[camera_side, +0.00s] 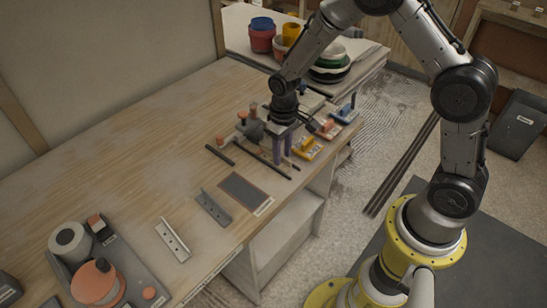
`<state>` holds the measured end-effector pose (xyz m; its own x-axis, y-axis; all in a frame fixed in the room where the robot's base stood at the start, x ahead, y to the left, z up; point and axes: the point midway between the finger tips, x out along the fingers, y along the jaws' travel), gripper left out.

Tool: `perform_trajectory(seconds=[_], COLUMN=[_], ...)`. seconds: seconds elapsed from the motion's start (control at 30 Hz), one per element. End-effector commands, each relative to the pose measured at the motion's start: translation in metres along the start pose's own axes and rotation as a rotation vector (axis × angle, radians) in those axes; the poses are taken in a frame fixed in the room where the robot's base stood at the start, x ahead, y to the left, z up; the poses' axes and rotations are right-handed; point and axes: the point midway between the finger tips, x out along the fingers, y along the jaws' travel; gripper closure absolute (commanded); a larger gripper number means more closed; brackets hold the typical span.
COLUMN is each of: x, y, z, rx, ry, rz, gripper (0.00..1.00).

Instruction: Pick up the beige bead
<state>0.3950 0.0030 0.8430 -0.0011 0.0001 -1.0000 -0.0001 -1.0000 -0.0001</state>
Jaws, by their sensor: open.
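The beige bead (172,240) is a pale angled strip lying on the wooden bench, near its front edge at lower left of the middle. A similar grey bead (213,207) lies to its upper right, apart from it. My gripper (283,158) points down over the far right part of the bench, well away from the beige bead. Its purple fingers are open. Nothing shows between them, though the view there is small and crowded.
A dark rectangular plate (246,190) lies between the grey bead and my gripper. Dark strips (220,155) lie near the fingers. Orange and blue-handled tools (308,149) are at right. A grey tray (127,270) with rolls stands lower left. The bench's left middle is clear.

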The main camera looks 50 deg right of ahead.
Motion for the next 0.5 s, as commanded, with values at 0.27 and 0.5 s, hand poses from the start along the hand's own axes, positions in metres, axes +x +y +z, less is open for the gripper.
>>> perform_trajectory(seconds=[0.27, 0.5], x=[0.002, 0.0017], y=[-0.0001, -0.0001], z=[-0.0004, -0.0005], rx=[0.0, 0.0], ry=[0.001, 0.001], rz=[0.0, 0.0], gripper=[0.62, 1.0])
